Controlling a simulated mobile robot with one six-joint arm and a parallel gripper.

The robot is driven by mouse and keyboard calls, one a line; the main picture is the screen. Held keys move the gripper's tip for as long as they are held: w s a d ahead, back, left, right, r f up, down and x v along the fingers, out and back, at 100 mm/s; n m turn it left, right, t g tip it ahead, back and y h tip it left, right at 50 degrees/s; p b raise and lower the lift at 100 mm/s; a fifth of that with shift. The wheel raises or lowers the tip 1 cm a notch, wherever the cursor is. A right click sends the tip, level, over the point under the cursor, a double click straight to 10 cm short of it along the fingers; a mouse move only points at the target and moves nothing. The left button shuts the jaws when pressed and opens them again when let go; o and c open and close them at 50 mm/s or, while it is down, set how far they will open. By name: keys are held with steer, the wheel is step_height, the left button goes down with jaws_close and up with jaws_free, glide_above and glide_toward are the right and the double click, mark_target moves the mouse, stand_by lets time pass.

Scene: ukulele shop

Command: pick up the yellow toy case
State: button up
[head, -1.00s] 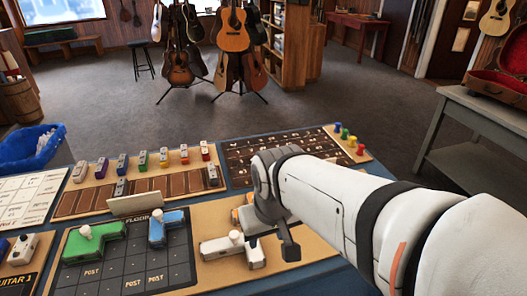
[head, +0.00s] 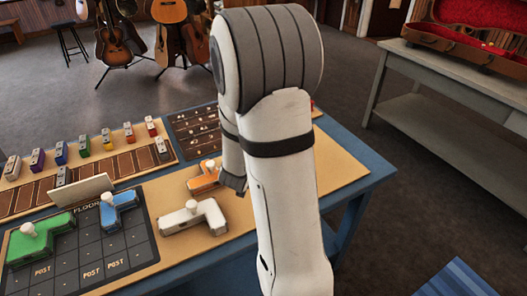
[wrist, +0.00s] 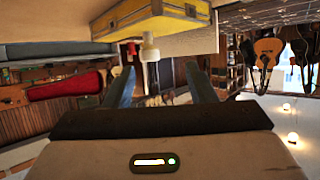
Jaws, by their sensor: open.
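The yellow toy case (wrist: 150,18) shows at the top of the wrist view, which looks upside down. It has dark trim, a latch and a pale knob (wrist: 151,48) pointing down in that picture. My gripper (wrist: 163,78) is open and empty. Its two fingers stand apart, with the knob seen between and beyond their tips; I see no contact. In the head view my arm covers the place where the yellow case would be, and most of the gripper is hidden.
An orange case (head: 205,178) and a white case (head: 193,218) lie on the tan board, left of my arm. Green (head: 42,240) and blue (head: 119,211) cases sit on the dark grid. A grey bench (head: 470,75) with an open red-lined case (head: 470,30) stands at right.

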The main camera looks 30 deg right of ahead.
steer(key=shift+d+f+h, duration=0.2)
steer(key=shift+d+h, duration=0.1)
steer(key=shift+d, duration=0.2)
steer(key=x, duration=0.7)
steer(key=shift+s+d, duration=0.15)
steer(key=shift+d, duration=0.25)
steer(key=shift+c, duration=0.5)
jaws_close()
